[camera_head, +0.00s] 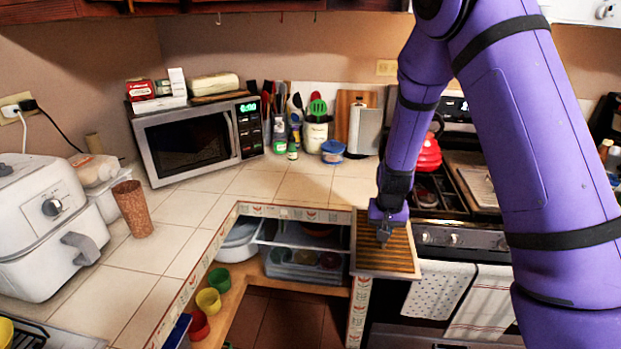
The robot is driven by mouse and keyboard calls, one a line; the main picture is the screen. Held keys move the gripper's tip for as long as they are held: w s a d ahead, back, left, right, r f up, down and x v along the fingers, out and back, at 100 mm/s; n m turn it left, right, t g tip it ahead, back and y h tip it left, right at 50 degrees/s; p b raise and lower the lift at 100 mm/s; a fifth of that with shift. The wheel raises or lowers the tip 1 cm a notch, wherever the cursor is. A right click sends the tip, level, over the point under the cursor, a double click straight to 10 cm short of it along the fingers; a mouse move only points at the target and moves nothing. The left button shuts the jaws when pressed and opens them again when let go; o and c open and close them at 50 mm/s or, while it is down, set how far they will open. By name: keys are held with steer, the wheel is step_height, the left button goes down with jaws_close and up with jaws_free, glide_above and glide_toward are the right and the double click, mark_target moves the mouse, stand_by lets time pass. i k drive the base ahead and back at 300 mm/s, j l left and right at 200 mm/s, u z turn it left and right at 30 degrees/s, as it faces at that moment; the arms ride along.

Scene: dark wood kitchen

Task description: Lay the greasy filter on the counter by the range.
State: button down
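The filter (402,255) is a flat panel with brown-orange slats and a pale frame. It appears at the end of the tiled counter (335,190), just left of the range (463,238), and its near edge reaches past the counter's front trim. I cannot tell whether it rests on the counter or is held just above it. My gripper (384,238) points down over the slats near the filter's far half. The fingertips are small and dark, and I cannot tell whether they are closed on the filter.
A red kettle (429,155) stands on the range, with towels (480,303) hanging in front. A microwave (190,140), utensil crock (316,132) and blue-lidded tub (332,152) line the back. A brown cup (133,208) and white air fryer (45,225) stand left. Open shelves (235,285) lie below.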

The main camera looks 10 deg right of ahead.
mark_target(332, 186)
steer(key=i, duration=1.3)
